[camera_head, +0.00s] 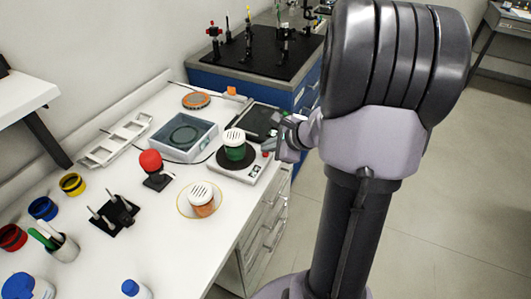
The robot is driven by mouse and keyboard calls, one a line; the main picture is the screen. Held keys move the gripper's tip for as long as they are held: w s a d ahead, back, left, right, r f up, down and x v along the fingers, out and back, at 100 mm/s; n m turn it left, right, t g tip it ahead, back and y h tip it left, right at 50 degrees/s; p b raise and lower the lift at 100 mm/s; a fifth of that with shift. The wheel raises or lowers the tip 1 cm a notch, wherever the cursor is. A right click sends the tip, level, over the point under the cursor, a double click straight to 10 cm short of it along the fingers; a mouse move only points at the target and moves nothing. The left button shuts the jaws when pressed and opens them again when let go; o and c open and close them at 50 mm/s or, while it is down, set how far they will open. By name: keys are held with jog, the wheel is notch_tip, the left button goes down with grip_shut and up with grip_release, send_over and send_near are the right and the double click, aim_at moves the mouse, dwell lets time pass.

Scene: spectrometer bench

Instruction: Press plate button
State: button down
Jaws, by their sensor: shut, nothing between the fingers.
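A white plate device (228,172) stands near the right edge of the white bench. It has a black round top and a small display on its front right side. A green container with a white slotted cap (235,146) stands on the black top. A small red spot that looks like a button (265,155) shows at the device's right end. My gripper (274,143) is shut and empty beside that end, close above the red spot. I cannot tell whether it touches it. My arm hides what lies behind it to the right.
An orange container with a slotted cap (202,198) stands in a yellow ring in front of the device. A clear box (184,136), a red-topped stand (151,163) and a black tray (264,122) are nearby. Several cups stand at left. Open floor (455,170) lies right.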

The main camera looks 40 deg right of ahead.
aim_at(268, 154)
jog(key=shift+f+b, duration=0.25)
jog(key=shift+b, duration=0.05)
jog(key=shift+r, duration=0.1)
jog(key=shift+r+p, duration=0.5)
jog(key=shift+r, duration=0.1)
notch_tip(268, 154, up, 6)
jog(key=p, duration=0.4)
jog(key=shift+p, duration=0.3)
